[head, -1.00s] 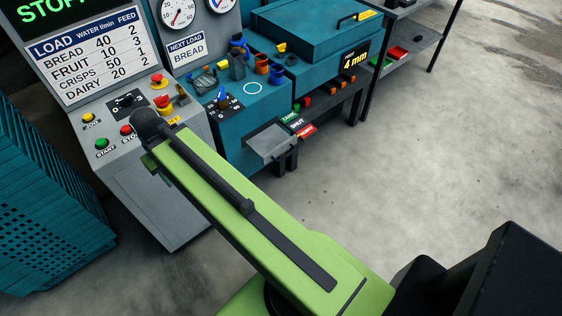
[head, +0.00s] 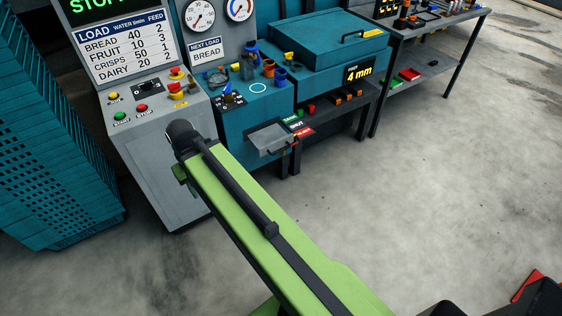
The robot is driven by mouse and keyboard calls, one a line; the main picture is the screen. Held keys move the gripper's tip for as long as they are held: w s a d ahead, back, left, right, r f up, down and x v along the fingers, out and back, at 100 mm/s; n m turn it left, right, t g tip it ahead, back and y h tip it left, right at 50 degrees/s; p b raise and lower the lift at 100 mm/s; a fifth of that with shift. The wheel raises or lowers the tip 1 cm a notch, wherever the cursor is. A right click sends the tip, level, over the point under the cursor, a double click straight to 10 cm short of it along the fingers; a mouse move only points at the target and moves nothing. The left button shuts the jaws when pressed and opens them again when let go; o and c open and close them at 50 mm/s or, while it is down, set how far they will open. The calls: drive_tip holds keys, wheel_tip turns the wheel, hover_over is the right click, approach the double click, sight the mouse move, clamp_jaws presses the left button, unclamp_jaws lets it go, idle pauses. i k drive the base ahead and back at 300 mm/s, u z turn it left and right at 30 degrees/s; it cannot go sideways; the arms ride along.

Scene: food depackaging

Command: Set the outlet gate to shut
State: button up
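A stack of small labels, green TANK (head: 293,120), black SHUT (head: 301,126) and a red one (head: 304,133), sits on the front of the teal machine (head: 257,105). These appear to mark the outlet gate's positions. A grey metal tray or chute (head: 268,138) sticks out just left of them. I cannot make out the gate's handle or its setting at this size. My green arm crosses the lower middle, its dark joint end in front of the grey console.
The grey console (head: 165,150) with buttons and a load chart stands left of the teal machine. Teal perforated crates (head: 50,170) stand at far left. A dark shelf table (head: 425,75) is at the back right. Open concrete floor (head: 430,190) lies at the right.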

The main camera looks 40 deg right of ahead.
sight(279, 148)
drive_tip(key=z, duration=0.15)
drive_tip(key=i, duration=0.9)
drive_tip(key=u, duration=0.05)
